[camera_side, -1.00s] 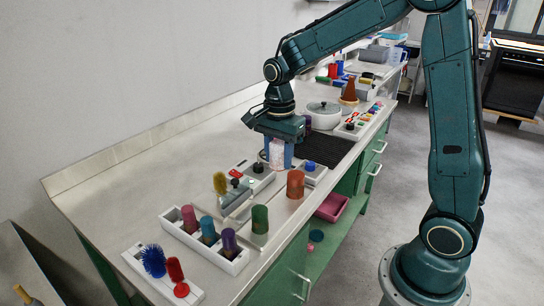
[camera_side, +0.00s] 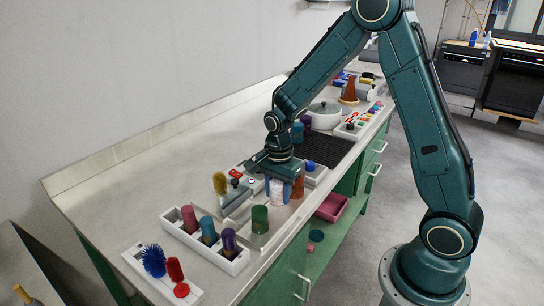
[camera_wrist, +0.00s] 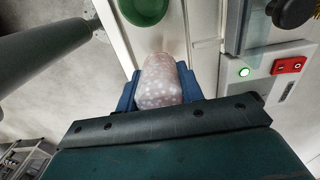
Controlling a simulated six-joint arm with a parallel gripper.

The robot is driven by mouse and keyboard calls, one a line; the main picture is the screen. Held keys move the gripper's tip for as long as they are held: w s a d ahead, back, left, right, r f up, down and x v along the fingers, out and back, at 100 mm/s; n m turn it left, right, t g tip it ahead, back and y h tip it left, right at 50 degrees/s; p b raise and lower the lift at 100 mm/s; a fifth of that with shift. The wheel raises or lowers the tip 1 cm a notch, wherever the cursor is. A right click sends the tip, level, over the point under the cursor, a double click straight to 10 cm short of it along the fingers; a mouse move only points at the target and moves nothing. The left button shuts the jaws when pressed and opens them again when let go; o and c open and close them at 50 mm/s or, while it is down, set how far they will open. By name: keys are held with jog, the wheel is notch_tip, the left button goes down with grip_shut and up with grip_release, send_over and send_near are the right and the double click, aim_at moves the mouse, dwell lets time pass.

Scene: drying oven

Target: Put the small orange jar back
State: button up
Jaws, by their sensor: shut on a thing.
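My gripper (camera_side: 278,188) is shut on a pale pink jar with white specks (camera_side: 277,194), held upright between blue fingers. The held jar also shows in the wrist view (camera_wrist: 160,84), between the gripper's fingertips (camera_wrist: 158,88). An orange jar (camera_side: 299,187) stands close to the right of the held one, partly covered by my gripper. A green jar (camera_side: 260,219) stands in front, near the counter's edge; its round top shows in the wrist view (camera_wrist: 144,8). I cannot tell whether the held jar touches the surface below.
A white rack (camera_side: 232,264) with pink, teal and purple jars stands at the front left. A grey device with a lit green button (camera_wrist: 244,72) and red switch (camera_wrist: 288,65) is beside my gripper. A brush holder (camera_side: 140,262) is farther left. The counter's back is clear.

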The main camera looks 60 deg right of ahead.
aim_at(278, 212)
jog(key=shift+f, duration=1.85)
jog(key=shift+f, duration=0.15)
jog(key=o, duration=0.7)
jog(key=shift+c, duration=0.2)
notch_tip(278, 212, up, 11)
jog(key=shift+r, duration=0.65)
